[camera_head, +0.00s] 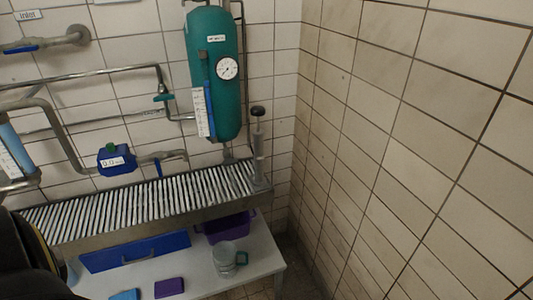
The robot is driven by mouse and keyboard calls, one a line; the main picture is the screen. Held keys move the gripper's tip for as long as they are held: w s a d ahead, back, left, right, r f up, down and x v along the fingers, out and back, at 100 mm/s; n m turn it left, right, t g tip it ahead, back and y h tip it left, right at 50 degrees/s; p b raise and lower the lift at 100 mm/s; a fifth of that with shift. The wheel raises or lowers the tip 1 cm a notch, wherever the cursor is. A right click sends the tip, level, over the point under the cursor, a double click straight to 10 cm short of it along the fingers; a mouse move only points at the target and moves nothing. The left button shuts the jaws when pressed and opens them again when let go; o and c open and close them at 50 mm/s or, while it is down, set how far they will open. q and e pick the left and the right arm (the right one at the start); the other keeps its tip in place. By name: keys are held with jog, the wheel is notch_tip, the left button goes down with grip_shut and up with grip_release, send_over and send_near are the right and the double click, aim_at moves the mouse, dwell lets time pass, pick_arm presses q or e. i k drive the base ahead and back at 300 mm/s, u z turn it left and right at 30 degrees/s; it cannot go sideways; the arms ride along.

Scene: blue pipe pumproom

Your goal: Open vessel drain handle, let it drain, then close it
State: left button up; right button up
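The vessel (214,75) is a tall teal tank on the tiled wall, upper middle, with a round white dial gauge (227,68) and a white scale strip on its left side. A short outlet (228,153) shows under its bottom end, just above the slatted grate. It is too small to tell whether a handle is there or how it is set. Part of a dark arm link, mine, shows at the lower left edge. Neither of my grippers is in view.
A slatted metal grate (130,205) runs below the vessel; a grey upright cylinder with a black knob (258,112) stands at its right end. A blue meter (117,160) sits on pipes at left. The white table (260,262) bears a jug (225,258) and a purple bin (228,229).

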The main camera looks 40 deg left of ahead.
aim_at(229, 161)
jog(key=u, duration=0.3)
jog(key=i, duration=0.85)
jog(key=u, duration=0.55)
